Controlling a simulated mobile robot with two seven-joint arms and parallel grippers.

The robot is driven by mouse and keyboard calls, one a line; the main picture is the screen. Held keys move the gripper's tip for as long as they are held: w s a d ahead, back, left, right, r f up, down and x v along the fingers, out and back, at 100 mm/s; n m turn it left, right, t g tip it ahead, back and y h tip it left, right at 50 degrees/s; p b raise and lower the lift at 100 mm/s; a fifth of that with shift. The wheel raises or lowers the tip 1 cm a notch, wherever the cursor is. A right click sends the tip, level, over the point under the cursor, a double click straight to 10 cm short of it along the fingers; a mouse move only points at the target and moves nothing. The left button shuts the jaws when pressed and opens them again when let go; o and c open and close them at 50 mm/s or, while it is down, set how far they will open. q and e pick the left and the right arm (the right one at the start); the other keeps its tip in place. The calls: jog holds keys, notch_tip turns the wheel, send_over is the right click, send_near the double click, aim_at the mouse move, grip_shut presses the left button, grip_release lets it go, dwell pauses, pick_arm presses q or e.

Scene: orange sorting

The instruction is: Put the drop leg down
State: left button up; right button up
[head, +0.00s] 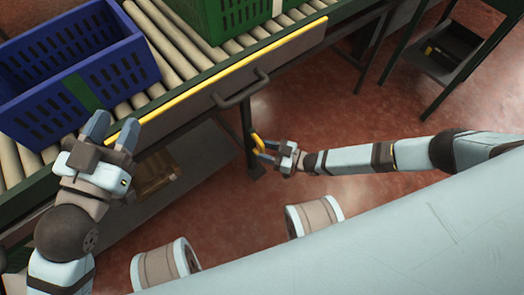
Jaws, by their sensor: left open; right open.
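The drop leg (248,128) is a dark, narrow post below the conveyor's front panel (205,110), its foot near the red floor. A yellow grip piece (257,141) shows beside it. My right gripper (263,150) is open with its fingertips at the yellow piece; whether they touch it cannot be told. My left gripper (112,128) is open at the panel's left end, near its yellow top edge (220,70). It appears empty.
A blue crate (30,120) and a green crate (205,22) stand on the roller conveyor (160,40). A dark handle (240,92) is on the panel. A dark stand (445,60) is at the upper right. Red floor (350,120) is open between.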

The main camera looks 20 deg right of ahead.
jog(key=shift+w+a, duration=0.45)
jog(key=shift+a, duration=0.15)
grip_shut()
jog(key=shift+f, duration=2.5)
jog(key=shift+d, duration=0.1)
jog(key=shift+f, duration=0.1)
grip_release()
jog(key=shift+f, duration=0.1)
